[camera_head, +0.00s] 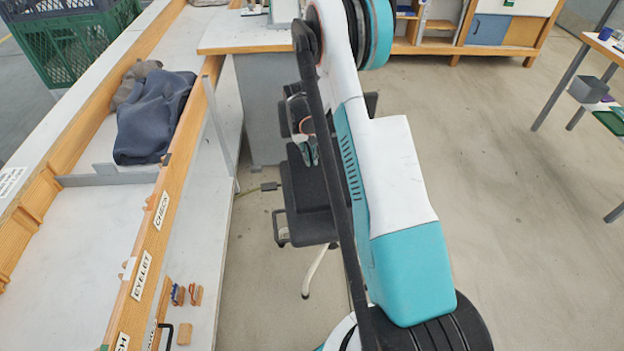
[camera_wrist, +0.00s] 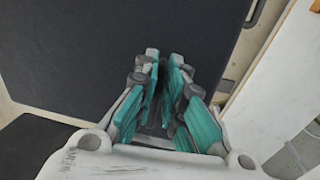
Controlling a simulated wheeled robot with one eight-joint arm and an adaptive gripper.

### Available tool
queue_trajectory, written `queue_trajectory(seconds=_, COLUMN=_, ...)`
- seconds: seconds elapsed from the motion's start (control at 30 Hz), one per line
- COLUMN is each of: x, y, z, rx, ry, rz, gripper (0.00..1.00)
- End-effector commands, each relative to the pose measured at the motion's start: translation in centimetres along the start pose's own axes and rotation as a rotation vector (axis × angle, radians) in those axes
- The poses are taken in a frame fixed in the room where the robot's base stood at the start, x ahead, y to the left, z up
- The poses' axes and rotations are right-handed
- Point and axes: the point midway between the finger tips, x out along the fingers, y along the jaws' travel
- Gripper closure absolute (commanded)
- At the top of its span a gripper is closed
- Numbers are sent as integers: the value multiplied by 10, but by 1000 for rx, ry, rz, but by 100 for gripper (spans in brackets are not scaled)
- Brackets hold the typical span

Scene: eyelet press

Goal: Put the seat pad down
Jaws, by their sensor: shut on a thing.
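A flat black seat pad (camera_head: 305,192) shows in the middle of the head view, above the floor beside the bench. It fills much of the upper wrist view (camera_wrist: 75,60). My gripper (camera_head: 308,152) is at the pad's far end, partly hidden by my arm. In the wrist view its teal fingers (camera_wrist: 162,75) are close together against the black surface, shut on the pad. The exact grip between the fingertips is hidden. A black chair part with a bent handle (camera_head: 279,225) shows beside the pad, and a pale chair leg (camera_head: 316,270) below it.
A long wood-edged bench (camera_head: 205,250) with labels runs along the left, with dark blue cloth (camera_head: 150,115) on it. A green crate (camera_head: 75,45) stands at the back left. Open floor (camera_head: 510,200) lies to the right. A cabinet (camera_head: 490,30) stands at the back.

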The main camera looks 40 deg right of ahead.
Motion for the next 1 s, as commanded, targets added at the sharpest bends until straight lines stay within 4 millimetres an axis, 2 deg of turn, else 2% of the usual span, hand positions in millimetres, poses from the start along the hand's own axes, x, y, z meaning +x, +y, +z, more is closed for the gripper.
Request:
queue_trajectory(seconds=0.03, x=16, y=-2, z=0, rx=0, ry=0, rz=0, gripper=100)
queue_trajectory(seconds=0.2, x=43, y=-7, z=0, rx=-1, ry=0, rz=1, gripper=100)
queue_trajectory(seconds=0.47, x=58, y=-9, z=0, rx=-1, ry=0, rz=1, gripper=100)
queue_trajectory(seconds=0.7, x=91, y=-14, z=0, rx=-1, ry=0, rz=1, gripper=100)
queue_trajectory(seconds=0.93, x=92, y=-14, z=0, rx=-1, ry=0, rz=1, gripper=100)
queue_trajectory(seconds=1.0, x=92, y=-14, z=0, rx=-1, ry=0, rz=0, gripper=79)
